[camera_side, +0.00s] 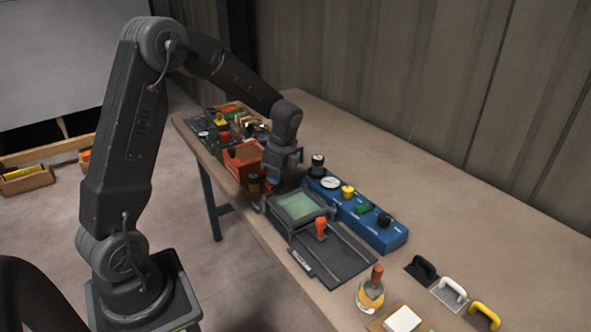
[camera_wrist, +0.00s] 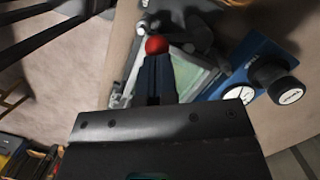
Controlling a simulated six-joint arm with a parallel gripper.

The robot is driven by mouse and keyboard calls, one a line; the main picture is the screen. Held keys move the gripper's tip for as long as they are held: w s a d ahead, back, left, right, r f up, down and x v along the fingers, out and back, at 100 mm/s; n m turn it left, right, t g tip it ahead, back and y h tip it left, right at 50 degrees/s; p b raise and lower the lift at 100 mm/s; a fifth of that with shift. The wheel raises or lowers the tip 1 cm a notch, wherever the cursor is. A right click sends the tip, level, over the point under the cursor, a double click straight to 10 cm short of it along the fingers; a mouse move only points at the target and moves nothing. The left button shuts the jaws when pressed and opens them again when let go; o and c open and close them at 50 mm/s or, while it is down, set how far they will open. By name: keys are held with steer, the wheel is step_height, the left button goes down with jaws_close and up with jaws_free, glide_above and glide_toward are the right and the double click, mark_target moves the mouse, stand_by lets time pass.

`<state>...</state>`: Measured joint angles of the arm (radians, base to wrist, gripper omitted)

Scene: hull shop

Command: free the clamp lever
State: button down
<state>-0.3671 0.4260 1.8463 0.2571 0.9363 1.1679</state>
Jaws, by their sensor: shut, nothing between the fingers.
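A red ball knob (camera_wrist: 156,45), which looks like the end of the clamp lever, shows in the wrist view right at my fingertips. The lever's arm is hidden behind my fingers. My gripper (camera_wrist: 157,62) is shut, with nothing held between its fingers; I cannot tell whether it touches the knob. In the side view my gripper (camera_side: 272,184) points down at the near left corner of a dark fixture with a greenish glass plate (camera_side: 299,205). The plate shows partly in the wrist view (camera_wrist: 190,80). An orange-handled part (camera_side: 321,228) stands at the fixture's right front.
A blue panel (camera_side: 385,235) with a gauge and knobs lies behind the fixture. An orange-red bin (camera_side: 240,160) stands close left of my gripper. A glass jar with a brush (camera_side: 371,290) and several handled tools (camera_side: 450,292) are at the right. The bench behind the panel is clear.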

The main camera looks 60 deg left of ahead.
steer(key=shift+s+a+m, duration=0.1)
steer(key=shift+s+m, duration=0.05)
steer(key=shift+m, duration=0.15)
steer(key=shift+s+a, duration=0.1)
steer(key=shift+a, duration=0.05)
steer(key=shift+s+a+f, duration=0.1)
steer(key=shift+s+f, duration=0.05)
stand_by(0.6)
steer(key=w+d+r, duration=0.1)
steer(key=d+r, duration=0.1)
steer(key=r, duration=0.3)
steer(key=w+d+r, duration=0.2)
steer(key=d+r, duration=0.1)
steer(key=r, duration=0.3)
steer(key=shift+w+r, duration=0.25)
steer(key=shift+r, duration=0.05)
steer(key=shift+a, duration=0.1)
